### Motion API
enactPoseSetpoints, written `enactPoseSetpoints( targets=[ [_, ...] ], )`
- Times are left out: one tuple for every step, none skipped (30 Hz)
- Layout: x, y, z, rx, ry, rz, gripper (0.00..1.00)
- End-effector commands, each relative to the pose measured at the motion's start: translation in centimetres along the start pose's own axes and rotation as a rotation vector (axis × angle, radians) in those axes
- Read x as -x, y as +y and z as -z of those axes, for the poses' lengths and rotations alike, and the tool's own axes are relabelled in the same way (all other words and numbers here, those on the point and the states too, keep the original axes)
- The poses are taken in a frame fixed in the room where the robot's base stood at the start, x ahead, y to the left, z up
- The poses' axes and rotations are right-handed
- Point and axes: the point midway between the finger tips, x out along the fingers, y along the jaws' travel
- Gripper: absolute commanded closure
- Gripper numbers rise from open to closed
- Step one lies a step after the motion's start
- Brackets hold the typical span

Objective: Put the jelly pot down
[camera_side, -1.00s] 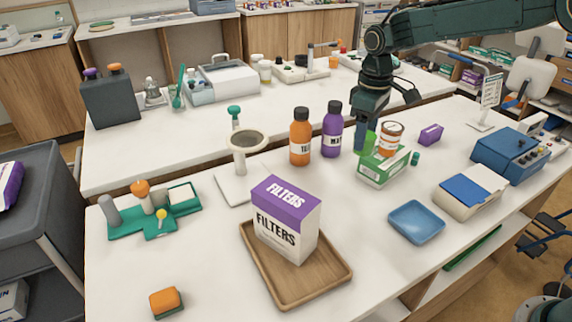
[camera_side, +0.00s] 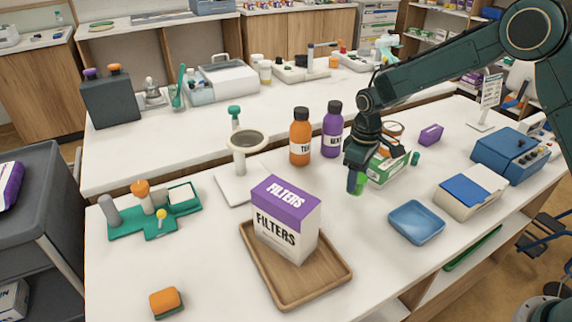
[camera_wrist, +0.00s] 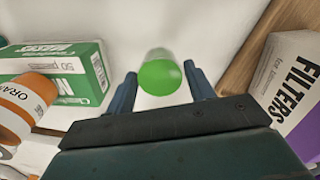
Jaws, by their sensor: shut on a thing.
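The jelly pot (camera_side: 355,184) is a small green pot in my gripper (camera_side: 358,169). It hangs low in front of the green-and-white box, left of the blue tray. I cannot tell whether its base touches the table. In the wrist view the pot (camera_wrist: 160,78) shows its round green end between the two fingers of my gripper (camera_wrist: 160,86), with a paler body beyond. The fingers are shut on its sides.
A filters box (camera_side: 284,222) stands on a wooden tray (camera_side: 318,286) to the left. A blue tray (camera_side: 416,224) lies right. White table between is bare.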

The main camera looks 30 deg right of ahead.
Motion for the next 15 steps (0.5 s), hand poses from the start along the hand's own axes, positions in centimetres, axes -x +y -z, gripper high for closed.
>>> enactPoseSetpoints(
  targets=[
    [-0.3, 0.0, 0.0, 0.0, -0.001, 0.001, 0.71],
    [-0.5, 0.0, 0.0, 0.0, -0.002, 0.001, 0.71],
    [-0.9, 0.0, -0.1, 0.0, -0.003, 0.001, 0.71],
    [-1.2, 0.0, -0.1, 0.0, -0.004, 0.002, 0.71],
    [-1.6, 0.0, -0.1, 0.0, -0.004, 0.002, 0.71],
    [-2.0, 0.0, -0.1, 0.0, -0.003, 0.001, 0.71],
    [-2.4, 0.0, -0.1, 0.0, -0.003, 0.001, 0.71],
    [-2.8, 0.0, -0.1, 0.0, -0.004, 0.002, 0.71],
    [-3.2, 0.0, -0.1, 0.0, -0.003, 0.001, 0.71],
    [-3.5, 0.0, -0.1, 0.0, -0.002, 0.001, 0.71],
    [-3.7, 0.0, 0.0, 0.0, -0.002, 0.001, 0.71],
    [-4.0, 0.0, -0.1, 0.0, -0.002, 0.001, 0.71],
    [-4.1, 0.0, -0.1, 0.0, -0.002, 0.001, 0.71],
    [-4.2, 0.0, 0.0, 0.0, -0.002, 0.001, 0.71],
    [-4.2, 0.0, 0.0, 0.0, -0.001, 0.0, 0.71]
  ],
)
